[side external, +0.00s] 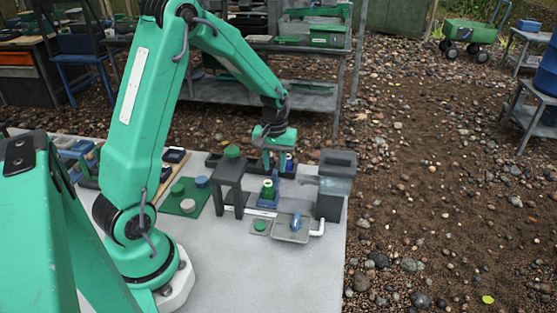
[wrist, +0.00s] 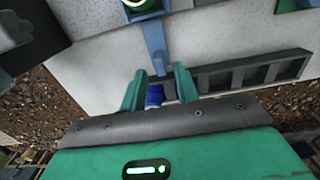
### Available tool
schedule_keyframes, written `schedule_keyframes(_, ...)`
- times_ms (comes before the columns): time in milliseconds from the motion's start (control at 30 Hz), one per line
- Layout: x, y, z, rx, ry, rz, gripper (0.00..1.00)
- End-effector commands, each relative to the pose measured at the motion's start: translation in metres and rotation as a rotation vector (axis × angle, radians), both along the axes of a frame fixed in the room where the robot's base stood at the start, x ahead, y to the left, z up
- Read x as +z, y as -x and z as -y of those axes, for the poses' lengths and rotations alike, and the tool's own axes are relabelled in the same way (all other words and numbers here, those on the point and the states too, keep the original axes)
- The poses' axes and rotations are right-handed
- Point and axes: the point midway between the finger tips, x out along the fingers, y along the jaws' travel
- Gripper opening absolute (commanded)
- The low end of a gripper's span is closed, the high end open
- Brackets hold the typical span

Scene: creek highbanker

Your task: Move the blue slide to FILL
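The dark-blue knob (wrist: 155,95) shows between my gripper's fingers in the wrist view, at the end of a lighter blue bar (wrist: 154,42). I take these to be the blue slide, but cannot be sure. In the side view a blue piece (side external: 289,161) shows beside the fingers. My gripper (wrist: 159,88) is open, its green fingers apart on either side of the knob, with a gap at the right. It also points down behind the dark stand in the side view (side external: 275,163). Contact cannot be told. No FILL marking is legible.
A grey tank (side external: 337,170) stands at right. A clear tray (side external: 291,236) sits nearer. A dark compartment tray (wrist: 245,75) lies beside the fingers. The table's front is bare.

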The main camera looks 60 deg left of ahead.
Motion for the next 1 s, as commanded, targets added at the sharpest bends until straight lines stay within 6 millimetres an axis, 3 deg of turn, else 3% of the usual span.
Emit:
schedule_keyframes(300,-0.018,0.000,0.000,0.000,0.001,-0.002,0.31)
schedule_keyframes(767,-0.022,0.000,0.000,0.000,0.000,0.000,0.31)
schedule_keyframes(933,-0.022,0.000,0.000,0.000,0.000,0.000,0.00)
schedule_keyframes(1000,-0.022,0.000,0.000,0.000,0.000,0.000,0.00)
